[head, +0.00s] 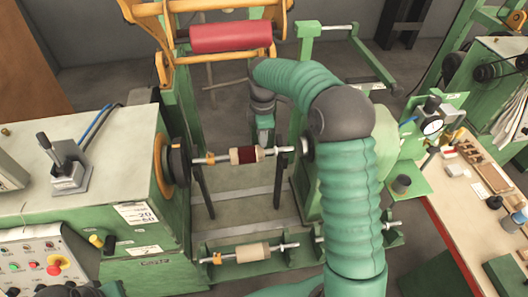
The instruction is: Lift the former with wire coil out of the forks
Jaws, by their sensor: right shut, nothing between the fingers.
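The former with wire coil (246,155), a pale spool with a dark red winding, sits level on a metal shaft. The shaft rests on two dark upright forks, a left fork (203,188) and a right fork (280,178). My right arm reaches over from the right and bends down behind the shaft. My right gripper (264,139) is shut and empty, just behind and above the right part of the former. Whether it touches the former or shaft cannot be told. My left gripper is not in view.
The green winding machine (130,170) with its round faceplate (170,168) stands left of the shaft. Another former (252,252) without dark winding lies on a low front stand. A red roller (230,37) hangs behind. A workbench (480,200) with tools stands right.

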